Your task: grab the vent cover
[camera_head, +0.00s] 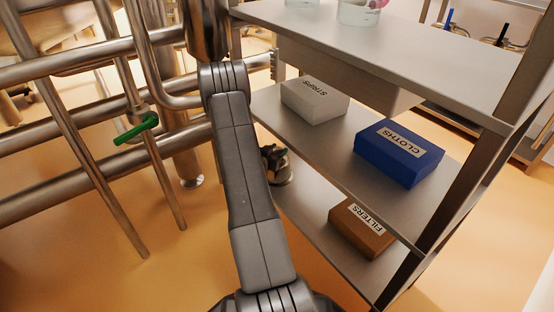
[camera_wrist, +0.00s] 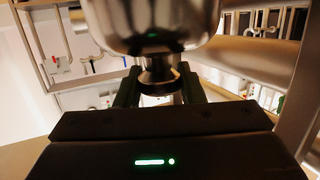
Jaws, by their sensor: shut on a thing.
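In the wrist view, a shiny, rounded metal body with a narrow dark neck, which looks like the vent cover (camera_wrist: 152,30), fills the top middle. My gripper (camera_wrist: 161,84) has one dark finger on each side of the neck and is shut on it. The upper part of the metal body runs out of the picture. In the head view my arm crosses the middle, and I cannot make out the grip on the cover there.
Metal pipes with a green valve handle (camera_head: 136,129) stand at the left. At the right, a metal shelf (camera_head: 400,55) holds a white STRIPS box (camera_head: 312,103), a blue CLOTHS box (camera_head: 399,155) and a brown FILTERS box (camera_head: 358,232). Open orange floor (camera_head: 90,275) lies at the lower left.

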